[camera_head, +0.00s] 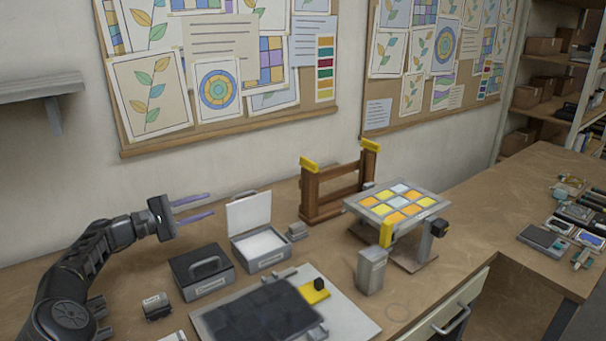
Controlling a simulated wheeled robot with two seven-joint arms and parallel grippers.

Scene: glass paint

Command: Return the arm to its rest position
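My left arm (92,257) comes in from the lower left and is bent at the elbow. My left gripper (197,208) points right, above the bench near the wall. Its two purple-grey fingers are spread apart with nothing between them, so it is open and empty. It hangs above and behind the dark box with a handle (202,270), left of the open white-lidded box (259,247). My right gripper is not in view.
A wooden rack (333,188) and a stand with a coloured glass panel (397,203) are at centre right. A grey canister (370,271) and a board with a dark sheet (262,314) lie in front. A drawer (450,312) has a handle. Bare bench (465,226) lies right of the stand.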

